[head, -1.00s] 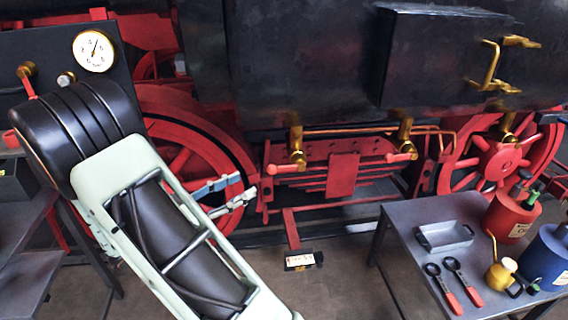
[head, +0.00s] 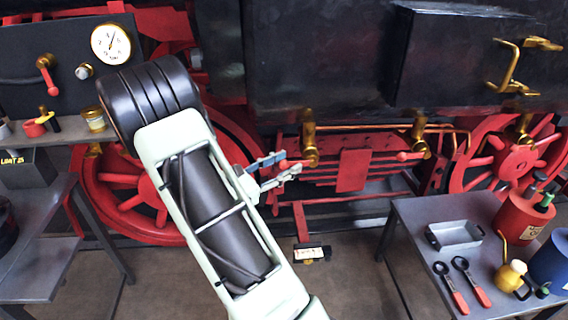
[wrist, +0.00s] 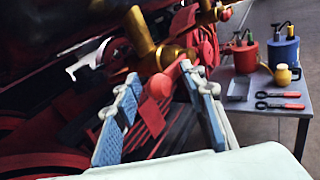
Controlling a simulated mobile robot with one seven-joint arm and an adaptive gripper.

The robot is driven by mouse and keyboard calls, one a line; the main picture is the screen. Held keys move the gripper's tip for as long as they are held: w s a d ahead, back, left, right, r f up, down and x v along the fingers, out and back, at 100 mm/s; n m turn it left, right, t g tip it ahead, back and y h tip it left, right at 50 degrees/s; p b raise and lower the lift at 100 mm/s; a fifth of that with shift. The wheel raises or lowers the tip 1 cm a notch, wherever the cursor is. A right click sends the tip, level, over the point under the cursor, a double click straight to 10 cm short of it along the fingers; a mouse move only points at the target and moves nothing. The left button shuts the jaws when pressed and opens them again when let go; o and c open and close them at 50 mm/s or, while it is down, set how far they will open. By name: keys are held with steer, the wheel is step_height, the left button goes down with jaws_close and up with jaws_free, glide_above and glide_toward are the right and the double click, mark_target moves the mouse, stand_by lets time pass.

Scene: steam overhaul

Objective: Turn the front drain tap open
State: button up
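Two brass taps with red handles hang under the black engine body in the head view, a left one (head: 309,143) and a right one (head: 419,138). I cannot tell from the pictures which is named the front. My gripper (head: 290,162) is at the left tap, its blue-grey fingers pointing at the tap's red handle. In the wrist view my gripper (wrist: 162,76) is open, and the round end of the red handle (wrist: 160,86) shows between the spread fingers. The brass tap body (wrist: 145,40) is just beyond. Contact with the handle cannot be made out.
A grey table (head: 405,215) at the right carries a metal tray (head: 455,236), tools, a brass oil can and red and blue cans. A red wheel (head: 125,180) and a bench with a gauge panel (head: 50,65) are at the left. A small label plate (head: 312,253) stands low below the taps.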

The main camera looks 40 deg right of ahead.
steer(key=shift+r, duration=0.15)
jaws_close()
steer(key=shift+w, duration=0.1)
